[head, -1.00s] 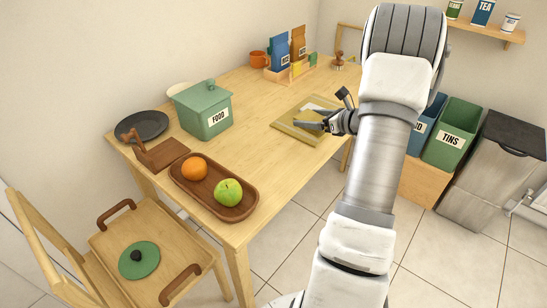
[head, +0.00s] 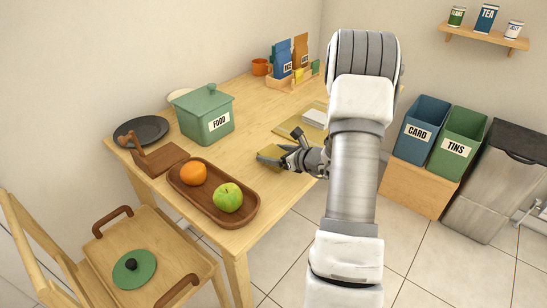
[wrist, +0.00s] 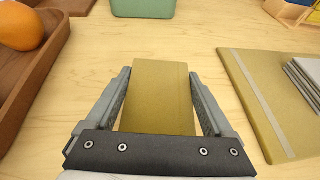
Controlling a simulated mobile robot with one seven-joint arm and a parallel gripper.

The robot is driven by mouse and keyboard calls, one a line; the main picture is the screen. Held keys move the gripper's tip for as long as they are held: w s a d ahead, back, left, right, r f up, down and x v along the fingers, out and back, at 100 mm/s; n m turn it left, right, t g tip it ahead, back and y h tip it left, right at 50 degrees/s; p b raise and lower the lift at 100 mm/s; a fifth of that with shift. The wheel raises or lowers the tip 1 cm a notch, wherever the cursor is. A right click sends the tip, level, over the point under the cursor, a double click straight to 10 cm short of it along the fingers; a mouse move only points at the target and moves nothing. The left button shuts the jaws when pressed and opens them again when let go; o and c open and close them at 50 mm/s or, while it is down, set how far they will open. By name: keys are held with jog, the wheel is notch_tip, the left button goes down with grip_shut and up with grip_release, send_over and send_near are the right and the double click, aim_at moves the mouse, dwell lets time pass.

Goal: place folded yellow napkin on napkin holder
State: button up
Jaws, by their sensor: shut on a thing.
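The folded yellow napkin (head: 269,154) is in my gripper (head: 276,158), over the table right of the fruit tray. In the wrist view the napkin (wrist: 160,95) lies flat between the two fingers of my gripper (wrist: 160,92), which is shut on its sides. I cannot tell how high it is above the table. A brown wooden stand (head: 158,160) with a flat base and an upright part, apparently the napkin holder, stands at the table's left, well away from my gripper. Its corner (wrist: 65,5) seems to show in the wrist view.
A wooden tray (head: 247,213) with an orange and an apple lies between my gripper and the stand. A green FOOD box (head: 190,122) and dark plate (head: 150,128) are behind. A yellow mat (head: 287,125) with a white stack lies right. Bare table lies between the tray and mat.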

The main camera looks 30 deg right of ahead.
jog(key=shift+f, duration=0.2)
jog(key=shift+f, duration=0.25)
jog(key=o, duration=1.1)
jog(key=shift+o, duration=0.2)
jog(key=shift+r+p, duration=0.2)
jog(key=shift+p, duration=0.1)
jog(key=f+p+v, duration=0.1)
jog(key=p+v, duration=0.2)
jog(key=v, duration=1.4)
jog(key=shift+s+d, duration=0.3)
jog(key=shift+s, duration=0.1)
jog(key=shift+a, duration=0.1)
